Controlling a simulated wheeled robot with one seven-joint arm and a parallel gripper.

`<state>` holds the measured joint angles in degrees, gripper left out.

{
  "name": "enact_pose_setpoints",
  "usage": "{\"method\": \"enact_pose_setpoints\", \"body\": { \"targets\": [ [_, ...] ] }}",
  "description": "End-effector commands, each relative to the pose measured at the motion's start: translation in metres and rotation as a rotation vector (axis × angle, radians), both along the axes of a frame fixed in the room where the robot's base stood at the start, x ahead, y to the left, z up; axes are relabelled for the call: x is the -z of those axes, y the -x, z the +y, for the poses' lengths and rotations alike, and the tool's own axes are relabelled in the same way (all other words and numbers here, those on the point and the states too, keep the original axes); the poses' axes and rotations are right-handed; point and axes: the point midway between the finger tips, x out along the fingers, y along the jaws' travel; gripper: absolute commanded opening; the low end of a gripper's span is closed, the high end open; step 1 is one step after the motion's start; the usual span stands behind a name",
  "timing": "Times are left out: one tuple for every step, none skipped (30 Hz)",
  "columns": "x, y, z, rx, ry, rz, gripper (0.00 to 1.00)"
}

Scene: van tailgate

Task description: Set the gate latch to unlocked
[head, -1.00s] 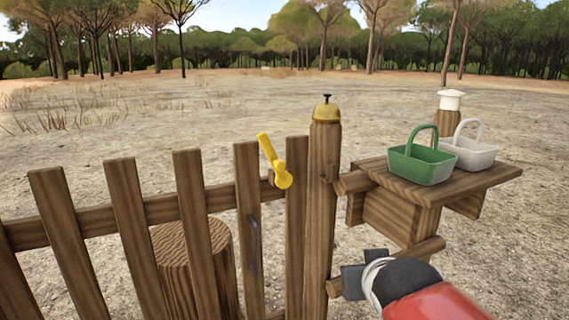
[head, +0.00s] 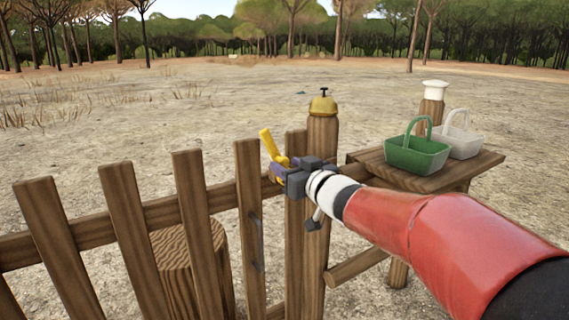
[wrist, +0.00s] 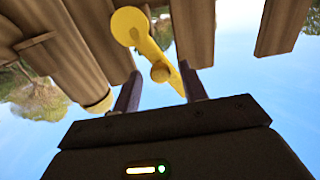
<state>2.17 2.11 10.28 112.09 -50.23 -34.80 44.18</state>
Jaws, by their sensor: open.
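The yellow gate latch (head: 268,142) is on the wooden gate near the post, its lever tilted up and to the left in the head view. In the wrist view the latch (wrist: 150,45) shows its round hub and its lever reaching down between my fingers. My gripper (head: 280,168) is at the latch, and its fingers hide part of the hub in the head view. In the wrist view my gripper (wrist: 160,92) is open, with one finger on each side of the lever. The right finger looks close to the lever's end; I cannot tell whether they touch.
The gate post carries a brass bell (head: 323,103). A wooden shelf (head: 440,182) on the right holds a green basket (head: 416,155) and a white basket (head: 464,140). A dark gate handle (head: 257,242) hangs below the latch. A tree stump (head: 180,250) stands behind the gate.

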Motion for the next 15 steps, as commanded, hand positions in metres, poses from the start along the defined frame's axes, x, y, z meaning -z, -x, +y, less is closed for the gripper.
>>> {"method": "enact_pose_setpoints", "body": {
  "targets": [
    [0.000,-0.006,0.005,-0.002,-0.002,0.000,0.43],
    [0.000,-0.010,0.007,-0.001,-0.002,0.001,0.43],
    [0.000,-0.013,0.009,-0.001,-0.002,0.001,0.43],
    [0.000,-0.015,0.011,0.000,-0.001,0.001,0.43],
    [0.000,-0.017,0.012,0.000,-0.001,0.001,0.43],
    [0.000,-0.019,0.013,0.000,0.000,0.000,0.43],
    [0.000,-0.020,0.014,0.000,0.000,0.000,0.43],
    [0.000,-0.021,0.014,0.000,0.000,0.000,0.43],
    [0.000,-0.021,0.015,0.000,0.000,0.000,0.43],
    [0.000,-0.022,0.015,0.001,0.000,0.000,0.43],
    [0.000,-0.022,0.015,0.001,0.000,0.000,0.43],
    [0.000,-0.021,0.015,0.001,0.000,0.000,0.43],
    [0.000,-0.021,0.015,0.001,0.000,0.000,0.43],
    [0.000,-0.021,0.014,0.001,0.000,0.000,0.43],
    [0.000,-0.021,0.014,0.001,0.000,0.000,0.43]
  ]
}}
